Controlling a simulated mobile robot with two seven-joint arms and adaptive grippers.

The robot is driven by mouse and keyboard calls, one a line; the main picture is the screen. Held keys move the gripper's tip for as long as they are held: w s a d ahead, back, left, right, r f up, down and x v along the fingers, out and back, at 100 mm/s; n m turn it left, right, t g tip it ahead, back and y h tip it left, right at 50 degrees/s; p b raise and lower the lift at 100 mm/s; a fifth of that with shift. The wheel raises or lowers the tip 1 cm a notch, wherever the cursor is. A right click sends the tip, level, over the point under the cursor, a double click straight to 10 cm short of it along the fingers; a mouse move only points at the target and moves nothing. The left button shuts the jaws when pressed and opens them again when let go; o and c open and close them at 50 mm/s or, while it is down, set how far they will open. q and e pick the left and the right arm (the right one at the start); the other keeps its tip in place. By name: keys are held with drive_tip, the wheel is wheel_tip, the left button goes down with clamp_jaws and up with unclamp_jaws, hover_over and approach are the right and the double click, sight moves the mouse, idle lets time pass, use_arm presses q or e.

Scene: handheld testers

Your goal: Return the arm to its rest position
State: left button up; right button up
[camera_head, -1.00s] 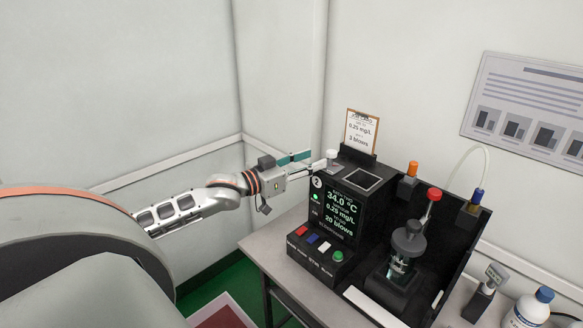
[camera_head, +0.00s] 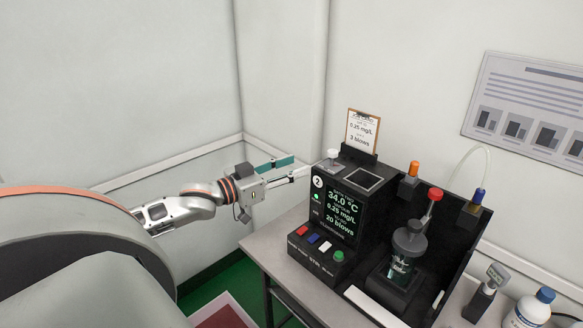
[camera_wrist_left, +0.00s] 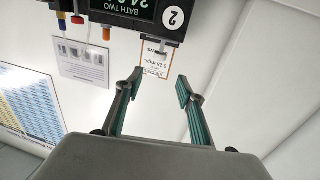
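My left gripper (camera_head: 299,167) is open and empty, with its two fingers apart. It is in the air to the left of the black tester (camera_head: 331,224), just short of its upper left corner and a white knob (camera_head: 333,155) there. In the left wrist view the gripper (camera_wrist_left: 159,84) shows green-padded fingers with a clear gap between them; the tester appears upside down at the top (camera_wrist_left: 128,28), beyond the fingertips. My right gripper is not in view.
The tester stands on a grey table (camera_head: 262,243). A clipboard card (camera_head: 361,131) stands behind it. A dark clamped vessel (camera_head: 408,240), a small meter (camera_head: 487,287) and a white bottle (camera_head: 528,311) are to the right. Free air lies left of the table, before the walls.

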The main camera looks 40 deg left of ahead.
use_arm(q)
drive_tip(key=shift+f, duration=0.1)
drive_tip(key=s+d+f+g+y, duration=0.1)
drive_tip(key=s+d+f, duration=0.15)
drive_tip(key=f, duration=0.55)
drive_tip(key=s+d+f+g, duration=0.1)
drive_tip(key=s+f, duration=0.2)
drive_tip(key=f, duration=0.5)
drive_tip(key=s+d+f+g+y, duration=0.1)
drive_tip(key=s+d+f, duration=0.15)
drive_tip(key=f, duration=0.55)
drive_tip(key=s+d+f+g, duration=0.2)
drive_tip(key=s+d+f, duration=0.4)
drive_tip(key=d+f, duration=0.2)
drive_tip(key=s+d+f+m+g, duration=0.1)
drive_tip(key=s+d+f+g, duration=0.1)
drive_tip(key=s+d+f, duration=0.5)
drive_tip(key=d+f, duration=0.1)
drive_tip(key=d, duration=0.2)
drive_tip(key=shift+s+d+f, duration=0.25)
drive_tip(key=shift+s, duration=0.05)
